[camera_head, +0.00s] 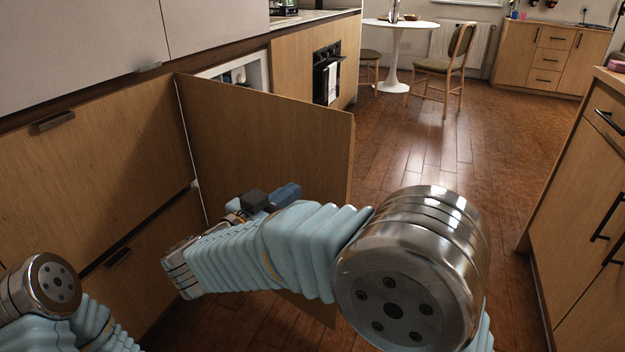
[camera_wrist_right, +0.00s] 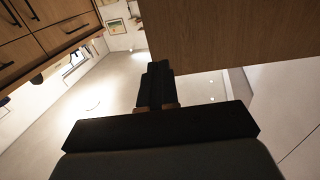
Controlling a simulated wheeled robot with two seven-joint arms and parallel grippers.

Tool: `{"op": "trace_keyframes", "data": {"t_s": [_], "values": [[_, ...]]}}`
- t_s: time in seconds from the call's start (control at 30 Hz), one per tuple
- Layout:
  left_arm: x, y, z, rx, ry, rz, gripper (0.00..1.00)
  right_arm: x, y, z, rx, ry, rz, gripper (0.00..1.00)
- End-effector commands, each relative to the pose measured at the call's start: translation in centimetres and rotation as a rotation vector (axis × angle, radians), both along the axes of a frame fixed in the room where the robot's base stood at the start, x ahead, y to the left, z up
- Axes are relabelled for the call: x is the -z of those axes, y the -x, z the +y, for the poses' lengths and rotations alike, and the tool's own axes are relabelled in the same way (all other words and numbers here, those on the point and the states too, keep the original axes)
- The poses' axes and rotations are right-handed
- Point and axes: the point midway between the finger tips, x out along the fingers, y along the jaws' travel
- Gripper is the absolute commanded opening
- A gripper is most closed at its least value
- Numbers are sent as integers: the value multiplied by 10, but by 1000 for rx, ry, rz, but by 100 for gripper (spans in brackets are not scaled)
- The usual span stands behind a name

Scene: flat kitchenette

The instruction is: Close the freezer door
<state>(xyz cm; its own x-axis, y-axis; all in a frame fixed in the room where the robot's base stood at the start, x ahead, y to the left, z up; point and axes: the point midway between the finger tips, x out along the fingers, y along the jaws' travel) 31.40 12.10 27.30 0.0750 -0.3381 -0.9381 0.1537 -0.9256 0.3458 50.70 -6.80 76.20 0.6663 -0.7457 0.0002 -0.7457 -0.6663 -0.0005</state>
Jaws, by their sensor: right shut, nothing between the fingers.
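The freezer door (camera_head: 270,125) is a wooden panel standing open, swung out from the cabinet front. Part of the white freezer interior (camera_head: 240,73) shows behind its top edge. My right arm reaches across in front of the door. My right gripper (camera_head: 270,198) is at the door's lower middle, partly hidden by the arm. In the right wrist view, its dark fingers (camera_wrist_right: 156,85) are shut and empty, close beside the edge of a wooden panel (camera_wrist_right: 235,35), likely the door. I cannot tell whether they touch. My left arm shows at bottom left; its gripper is out of view.
Wooden cabinets with dark handles (camera_head: 55,121) line the left. A counter with drawers (camera_head: 590,190) stands at the right. Clear wooden floor (camera_head: 440,150) runs between them to a white round table (camera_head: 400,24) and chairs (camera_head: 447,68).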

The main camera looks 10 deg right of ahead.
Motion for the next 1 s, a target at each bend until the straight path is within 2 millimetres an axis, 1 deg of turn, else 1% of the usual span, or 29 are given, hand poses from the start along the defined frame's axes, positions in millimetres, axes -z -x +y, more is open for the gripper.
{"op": "trace_keyframes", "data": {"t_s": [0.17, 0.4, 0.6, 0.7, 0.8, 1.0], "values": [[0, 0, 0, 0, 0, 0, 0, 0, -18, -21, 4, 0, 0, 0], [0, 0, 0, 0, 0, 0, 0, 1, -53, -60, 2, 1, -1, 0], [0, 0, 0, 0, 0, 0, 0, 1, -77, -86, 0, 0, 0, 0], [0, 0, 0, 0, 0, 0, 0, 1, -85, -94, -1, 1, 0, 0], [0, 0, 0, 0, 0, 0, 0, 1, -89, -99, -2, 1, -1, 0], [0, 0, 0, 0, 0, 0, 0, 1, -91, -101, -4, 0, 0, 0]]}}
